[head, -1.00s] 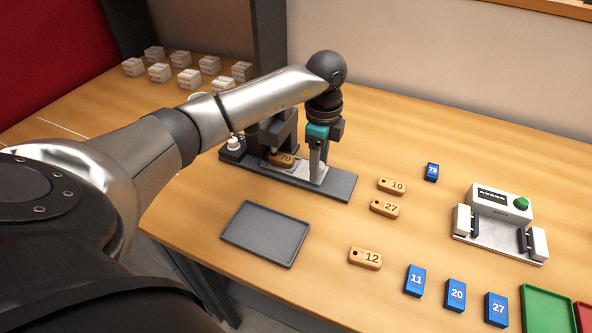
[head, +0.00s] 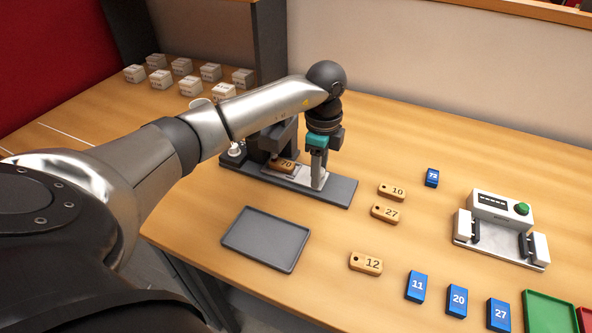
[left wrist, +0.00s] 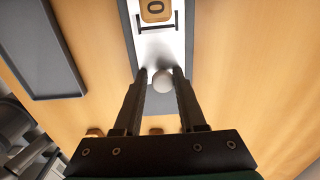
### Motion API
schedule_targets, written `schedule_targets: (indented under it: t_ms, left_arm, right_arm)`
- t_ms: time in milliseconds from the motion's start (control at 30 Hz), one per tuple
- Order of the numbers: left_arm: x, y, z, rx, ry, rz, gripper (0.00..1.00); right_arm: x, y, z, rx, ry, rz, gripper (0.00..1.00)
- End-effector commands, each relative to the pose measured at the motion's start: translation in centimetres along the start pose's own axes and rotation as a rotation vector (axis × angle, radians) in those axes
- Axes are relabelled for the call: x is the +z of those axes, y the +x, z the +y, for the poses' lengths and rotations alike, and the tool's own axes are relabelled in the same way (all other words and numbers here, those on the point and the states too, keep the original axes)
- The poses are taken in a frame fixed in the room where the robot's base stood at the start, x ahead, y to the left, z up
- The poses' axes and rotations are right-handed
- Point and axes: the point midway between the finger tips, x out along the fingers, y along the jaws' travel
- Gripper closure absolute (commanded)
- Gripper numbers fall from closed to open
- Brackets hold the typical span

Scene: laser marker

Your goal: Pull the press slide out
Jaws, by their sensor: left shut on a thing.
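The press (head: 277,140) stands on a dark base plate (head: 342,193) toward the back of the table. Its pale slide (head: 303,174) lies along the plate, and a wooden tag marked 70 (head: 284,164) sits on it at the press head. My left gripper (head: 318,184) points down at the slide's right end. In the left wrist view the gripper (left wrist: 162,76) is shut on the slide's round pale knob (left wrist: 162,82), which is between its fingertips. The tag (left wrist: 156,10) is partly cut off at the top there. My right gripper is out of view.
An empty grey tray (head: 266,238) lies in front of the press. Wooden tags (head: 385,213) and blue blocks (head: 417,286) lie to the right, with a white device with a green button (head: 499,225) beyond. White boxes (head: 189,85) stand at the back left.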

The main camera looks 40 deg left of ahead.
Motion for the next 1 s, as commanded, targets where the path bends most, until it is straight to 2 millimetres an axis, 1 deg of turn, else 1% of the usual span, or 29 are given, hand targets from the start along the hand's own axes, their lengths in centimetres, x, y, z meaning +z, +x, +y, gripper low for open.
schedule_targets:
  t_ms: [33, 167, 267, 1000]
  left_arm:
    - [0.1, 0.8, 0.1, 0.003, -0.001, -0.006, 0.91]
    - [0.0, 0.8, 0.1, 0.003, -0.001, -0.007, 0.91]
    - [-0.4, 0.7, 0.1, 0.004, 0.0, -0.006, 0.91]
    - [-4.8, 0.7, 0.1, 0.003, -0.001, -0.006, 0.92]
  right_arm:
    - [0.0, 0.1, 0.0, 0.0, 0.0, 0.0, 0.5]
    - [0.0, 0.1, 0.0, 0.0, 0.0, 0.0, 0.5]
    - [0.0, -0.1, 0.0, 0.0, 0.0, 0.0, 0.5]
    - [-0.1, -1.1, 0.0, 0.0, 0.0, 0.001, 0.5]
